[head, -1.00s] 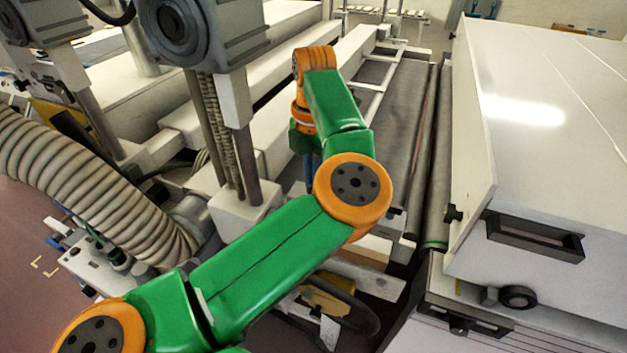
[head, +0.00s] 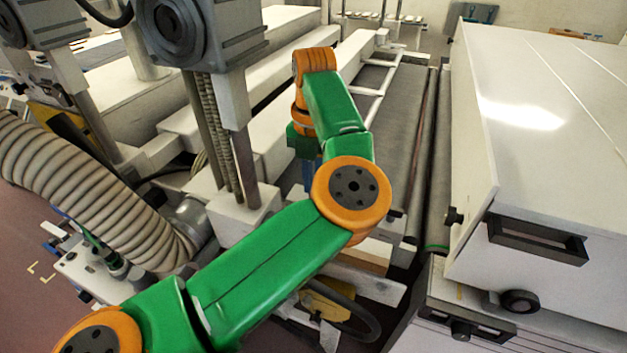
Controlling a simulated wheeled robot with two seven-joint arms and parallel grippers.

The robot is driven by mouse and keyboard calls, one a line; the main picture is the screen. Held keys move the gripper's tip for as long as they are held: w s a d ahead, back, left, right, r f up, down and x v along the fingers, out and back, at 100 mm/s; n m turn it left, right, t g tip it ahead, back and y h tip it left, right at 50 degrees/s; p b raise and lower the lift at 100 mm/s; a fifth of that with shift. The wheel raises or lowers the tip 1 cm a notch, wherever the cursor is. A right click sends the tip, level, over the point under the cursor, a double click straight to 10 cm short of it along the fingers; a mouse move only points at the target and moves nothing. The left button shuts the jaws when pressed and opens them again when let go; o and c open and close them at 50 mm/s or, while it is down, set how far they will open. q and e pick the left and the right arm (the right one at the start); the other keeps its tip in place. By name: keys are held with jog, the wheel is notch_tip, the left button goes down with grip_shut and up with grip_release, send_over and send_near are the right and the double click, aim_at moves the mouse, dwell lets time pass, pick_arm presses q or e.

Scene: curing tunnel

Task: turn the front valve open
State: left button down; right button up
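My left arm, green and orange, comes in from the lower left and bends up at its elbow, then down at the wrist in the middle of the head view. A blue part shows below the green wrist; I cannot tell whether it belongs to my gripper. The fingertips are not visible, hidden behind my arm or too small to make out. My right gripper is not in view. I cannot identify the front valve for certain; it may be hidden behind my arm.
A white cabinet (head: 560,110) with a black handle (head: 538,240) and a round black knob (head: 520,302) stands at right. A ribbed hose (head: 85,190) and a metal fitting plate (head: 95,275) are at left. A grey motor column (head: 238,165) stands close left of my wrist. Rollers (head: 436,150) run behind.

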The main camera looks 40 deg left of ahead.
pick_arm(q)
jog(key=shift+r, duration=0.15)
jog(key=c, duration=0.9)
grip_release()
notch_tip(320, 180, up, 7)
jog(key=shift+r, duration=0.1)
jog(key=shift+f, duration=0.2)
